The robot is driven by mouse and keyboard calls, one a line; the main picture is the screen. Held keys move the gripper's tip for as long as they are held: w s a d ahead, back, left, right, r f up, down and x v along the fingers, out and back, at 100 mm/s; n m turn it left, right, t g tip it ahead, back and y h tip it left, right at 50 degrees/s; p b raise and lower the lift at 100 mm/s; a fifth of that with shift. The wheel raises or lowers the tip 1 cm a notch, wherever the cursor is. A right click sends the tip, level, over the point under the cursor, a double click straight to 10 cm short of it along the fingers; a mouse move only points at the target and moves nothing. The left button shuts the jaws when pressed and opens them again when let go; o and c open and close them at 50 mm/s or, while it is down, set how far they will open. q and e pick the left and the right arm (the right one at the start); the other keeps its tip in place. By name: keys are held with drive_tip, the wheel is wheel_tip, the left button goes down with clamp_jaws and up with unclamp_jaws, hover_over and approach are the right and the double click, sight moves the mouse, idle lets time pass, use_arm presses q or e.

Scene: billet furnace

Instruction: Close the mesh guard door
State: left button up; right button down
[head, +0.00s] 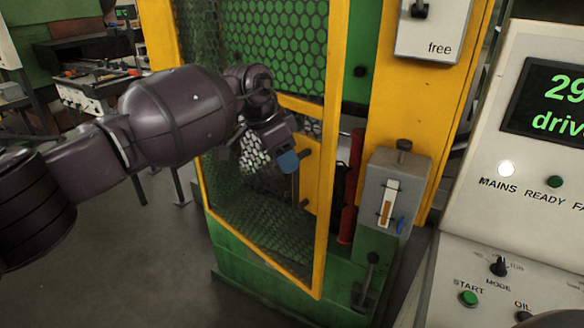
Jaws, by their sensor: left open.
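The mesh guard door (326,170) is a yellow frame with dark mesh, standing in the middle of the head view. It looks ajar: its right edge stands apart from the yellow machine post (375,110), and its lower right corner reaches out over the green base. My left arm crosses the door's left upright and hides part of it. My left gripper (270,160) is open in front of the middle of the door, below its crossbar, with a blue pad on one fingertip. I cannot tell whether it touches the mesh. My right gripper is not in view.
A grey box (392,195) with a slotted front stands right of the door, above a black lever (369,270). A control console (530,130) with a green display fills the right side. A workbench (90,80) is at the back left. The floor at lower left is clear.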

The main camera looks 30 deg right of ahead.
use_arm(q)
drive_tip(key=shift+v, duration=2.85)
drive_tip(key=shift+s+d, duration=0.1)
drive_tip(key=shift+c, duration=0.2)
